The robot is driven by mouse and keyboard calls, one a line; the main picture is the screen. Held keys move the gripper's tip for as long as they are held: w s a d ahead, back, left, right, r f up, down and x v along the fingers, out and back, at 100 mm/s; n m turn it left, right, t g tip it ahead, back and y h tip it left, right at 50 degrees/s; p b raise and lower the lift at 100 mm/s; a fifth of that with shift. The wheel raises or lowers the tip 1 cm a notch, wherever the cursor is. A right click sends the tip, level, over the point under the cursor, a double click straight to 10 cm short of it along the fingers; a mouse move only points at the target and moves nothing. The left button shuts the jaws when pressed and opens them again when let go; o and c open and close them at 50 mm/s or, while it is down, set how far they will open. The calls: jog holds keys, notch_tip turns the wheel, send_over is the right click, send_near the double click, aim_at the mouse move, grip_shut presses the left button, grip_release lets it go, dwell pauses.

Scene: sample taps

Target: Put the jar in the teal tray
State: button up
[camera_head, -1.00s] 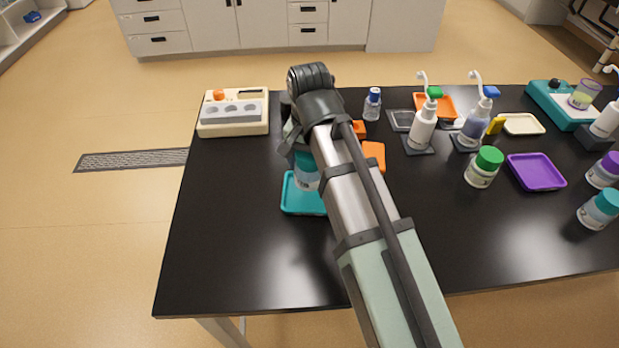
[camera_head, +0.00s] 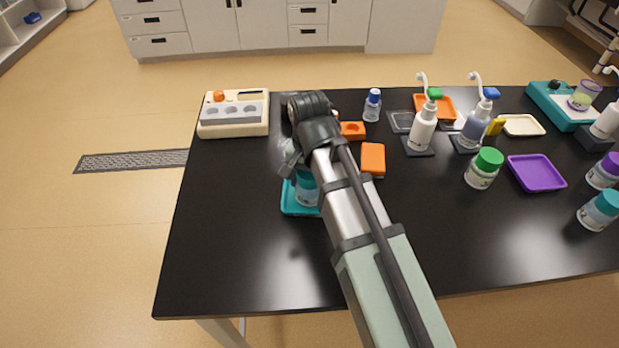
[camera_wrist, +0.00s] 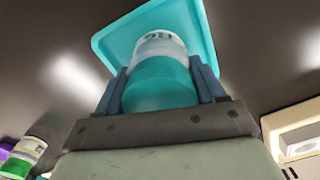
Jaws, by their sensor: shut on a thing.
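The jar (camera_head: 306,190) has a teal lid and a pale body with a printed label; it also shows in the wrist view (camera_wrist: 158,80). It is upright within the outline of the teal tray (camera_head: 290,207). I cannot tell whether its base touches the tray floor. My gripper (camera_wrist: 160,88) is shut on the jar, with one finger on each side of it. In the head view my arm hides most of the gripper and the tray's right part. The teal tray (camera_wrist: 112,38) shows behind the jar in the wrist view.
An orange block (camera_head: 373,158) lies right of my arm. A cream device (camera_head: 234,116) stands at the back left. A green-lidded jar (camera_head: 483,168), pump bottles (camera_head: 423,132) and a purple tray (camera_head: 537,173) are on the right. The table's front left is clear.

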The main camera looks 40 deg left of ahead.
jog(key=o, duration=1.1)
notch_tip(320, 180, up, 12)
jog(key=shift+r, duration=0.1)
